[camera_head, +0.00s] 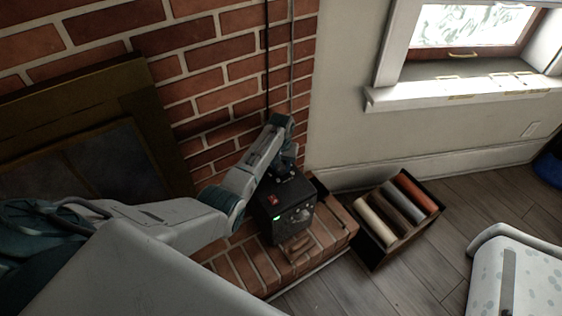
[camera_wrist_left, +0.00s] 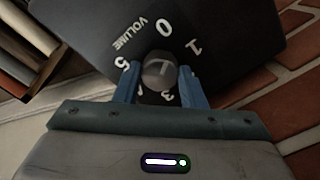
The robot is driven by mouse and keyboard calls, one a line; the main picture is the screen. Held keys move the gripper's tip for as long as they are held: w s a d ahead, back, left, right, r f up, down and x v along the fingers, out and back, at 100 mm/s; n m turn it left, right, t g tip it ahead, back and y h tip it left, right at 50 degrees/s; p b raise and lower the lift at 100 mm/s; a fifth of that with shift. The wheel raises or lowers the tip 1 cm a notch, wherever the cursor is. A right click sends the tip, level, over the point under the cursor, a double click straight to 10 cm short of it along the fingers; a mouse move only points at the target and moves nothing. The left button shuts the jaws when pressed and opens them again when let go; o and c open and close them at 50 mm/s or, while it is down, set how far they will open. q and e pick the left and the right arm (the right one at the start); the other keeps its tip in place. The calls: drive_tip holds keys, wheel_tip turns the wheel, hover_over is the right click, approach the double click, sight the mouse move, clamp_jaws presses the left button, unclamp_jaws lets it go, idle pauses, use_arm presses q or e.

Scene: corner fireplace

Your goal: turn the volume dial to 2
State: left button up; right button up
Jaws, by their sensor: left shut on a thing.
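The volume dial (camera_wrist_left: 158,72) is a round dark knob on a black face, with white numbers 0, 1, 3 and 5 and the word VOLUME around it. Some numbers are hidden by the fingers. My left gripper (camera_wrist_left: 160,92) has its two blue fingers on either side of the knob and is shut on it. A pale mark shows on the knob, but I cannot tell which number it points to. In the head view the black box (camera_head: 270,229) stands on the brick hearth, and my left gripper (camera_head: 287,170) is at its top. My right gripper is not in view.
A dark crate (camera_head: 374,253) with several coloured rolls stands right of the brick hearth (camera_head: 334,238). The brick wall (camera_head: 215,75) and a cable rise close behind the box. A pale spotted thing (camera_head: 525,275) is at lower right. Wood floor (camera_head: 425,270) lies between.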

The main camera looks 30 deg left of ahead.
use_arm(q)
drive_tip(key=m+p, duration=0.4)
drive_tip(key=m, duration=0.4)
drive_tip(key=shift+r, duration=0.1)
drive_tip(key=shift+m, duration=1)
drive_tip(key=m, duration=0.2)
drive_tip(key=shift+m+p, duration=0.4)
drive_tip(key=m, duration=0.4)
drive_tip(key=shift+m+p, duration=0.3)
drive_tip(key=shift+m, duration=0.4)
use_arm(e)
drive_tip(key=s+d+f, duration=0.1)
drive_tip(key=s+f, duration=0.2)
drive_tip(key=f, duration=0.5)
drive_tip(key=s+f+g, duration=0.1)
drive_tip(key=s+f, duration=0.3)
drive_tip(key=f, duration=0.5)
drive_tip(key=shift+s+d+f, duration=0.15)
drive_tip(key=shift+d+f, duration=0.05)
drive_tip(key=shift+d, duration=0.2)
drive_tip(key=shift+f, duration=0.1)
use_arm(q)
drive_tip(key=o, duration=1)
